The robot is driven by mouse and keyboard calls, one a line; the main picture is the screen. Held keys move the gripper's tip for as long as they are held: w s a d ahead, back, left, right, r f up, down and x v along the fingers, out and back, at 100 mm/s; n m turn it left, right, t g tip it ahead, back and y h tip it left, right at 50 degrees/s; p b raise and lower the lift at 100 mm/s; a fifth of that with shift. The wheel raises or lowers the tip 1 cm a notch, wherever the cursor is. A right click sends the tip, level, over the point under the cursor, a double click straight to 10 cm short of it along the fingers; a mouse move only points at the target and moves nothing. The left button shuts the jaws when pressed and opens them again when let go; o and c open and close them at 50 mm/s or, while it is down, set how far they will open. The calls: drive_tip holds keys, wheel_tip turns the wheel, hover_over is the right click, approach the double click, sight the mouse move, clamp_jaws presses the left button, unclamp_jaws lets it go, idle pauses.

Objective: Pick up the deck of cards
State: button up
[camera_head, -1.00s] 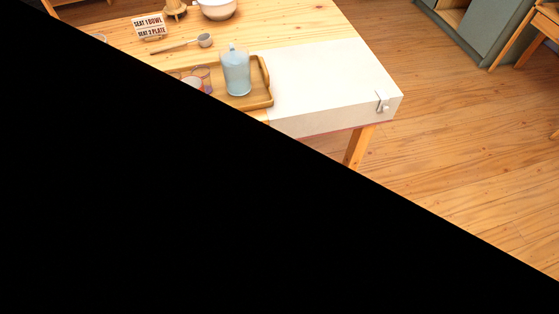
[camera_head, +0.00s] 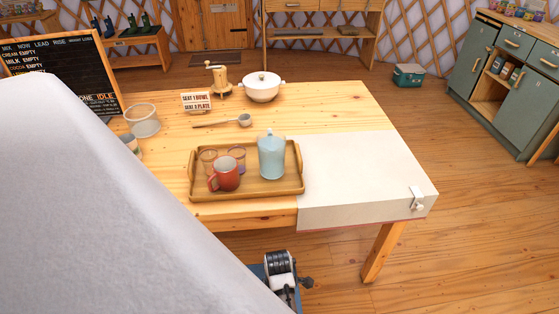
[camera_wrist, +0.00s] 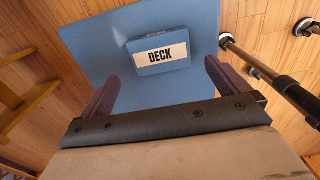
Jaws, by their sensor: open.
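In the wrist view the deck of cards (camera_wrist: 158,54) is a blue box with a white band reading DECK. It lies on a flat blue surface (camera_wrist: 90,42), tilted slightly in the picture. My gripper (camera_wrist: 161,72) is open, with one purple finger to the lower left of the deck and one to its lower right. The deck appears beyond the fingertips, within the gap's width. I see no contact. I cannot make out the deck in the head view.
Dark poles with round ends (camera_wrist: 265,72) run close to the right finger. Wooden bars (camera_wrist: 30,100) stand at left. In the head view a table (camera_head: 345,105) holds a tray (camera_head: 297,190), a red mug (camera_head: 225,173) and a blue jug (camera_head: 272,157). The lower left is blocked.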

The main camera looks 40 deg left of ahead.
drive_tip(key=shift+d+f+p, duration=0.15)
drive_tip(key=shift+f+p, duration=0.35)
drive_tip(key=shift+f, duration=2.25)
drive_tip(key=shift+c, duration=0.3)
drive_tip(key=c, duration=0.8)
drive_tip(key=shift+r, duration=0.15)
drive_tip(key=shift+c, duration=0.2)
